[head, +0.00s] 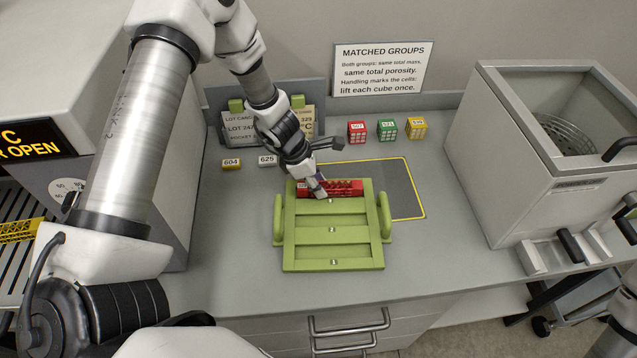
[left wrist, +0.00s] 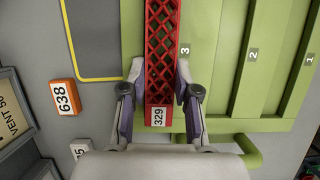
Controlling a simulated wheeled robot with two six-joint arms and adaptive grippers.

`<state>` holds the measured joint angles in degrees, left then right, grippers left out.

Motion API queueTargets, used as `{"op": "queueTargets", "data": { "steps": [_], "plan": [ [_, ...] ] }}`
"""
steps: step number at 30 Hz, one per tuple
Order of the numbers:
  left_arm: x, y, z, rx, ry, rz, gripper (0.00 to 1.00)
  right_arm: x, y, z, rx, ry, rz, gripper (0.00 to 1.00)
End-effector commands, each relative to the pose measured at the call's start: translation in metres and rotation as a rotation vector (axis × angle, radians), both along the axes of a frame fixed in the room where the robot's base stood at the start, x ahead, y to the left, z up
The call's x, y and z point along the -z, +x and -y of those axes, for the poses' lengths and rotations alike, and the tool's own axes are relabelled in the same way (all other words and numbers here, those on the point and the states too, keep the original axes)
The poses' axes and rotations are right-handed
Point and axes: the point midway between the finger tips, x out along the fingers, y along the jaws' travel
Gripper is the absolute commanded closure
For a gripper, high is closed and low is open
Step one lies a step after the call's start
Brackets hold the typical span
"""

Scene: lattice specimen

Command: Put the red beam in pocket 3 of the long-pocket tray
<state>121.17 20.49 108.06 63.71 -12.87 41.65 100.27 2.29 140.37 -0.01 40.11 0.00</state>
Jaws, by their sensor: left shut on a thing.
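The green long-pocket tray (head: 287,255) lies flat on the bench. The beam is at the tray's far pocket, along its length, beside the number 3 mark (left wrist: 184,50). I cannot tell whether it rests on the pocket floor or hangs just above. My right gripper is out of view.
A yellow-outlined mat area (head: 405,185) lies behind the tray. Red (head: 356,132), green (head: 387,129) and yellow (head: 417,127) cubes stand at the back. Tags 604 (head: 231,165) and 638 (left wrist: 63,96) lie left. A grey box with a basket (head: 540,170) stands right.

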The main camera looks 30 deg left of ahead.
Motion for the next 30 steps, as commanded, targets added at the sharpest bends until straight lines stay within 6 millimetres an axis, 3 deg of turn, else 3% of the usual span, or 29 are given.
{"op": "queueTargets", "data": {
  "steps": [23, 24, 26, 30],
  "plan": [
    [0.0071, -0.0010, 0.0002, 0.000, 0.000, -0.002, 1.00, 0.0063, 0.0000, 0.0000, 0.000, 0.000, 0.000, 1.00],
    [0.0072, -0.0011, 0.0002, 0.000, 0.000, -0.002, 0.63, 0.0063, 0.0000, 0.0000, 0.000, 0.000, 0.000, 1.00],
    [0.0074, -0.0011, 0.0001, 0.000, 0.000, -0.003, 0.41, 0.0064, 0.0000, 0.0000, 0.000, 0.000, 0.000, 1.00],
    [0.0071, -0.0008, 0.0000, 0.001, 0.000, -0.002, 0.40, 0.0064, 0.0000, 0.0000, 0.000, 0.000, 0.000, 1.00]
  ]
}}
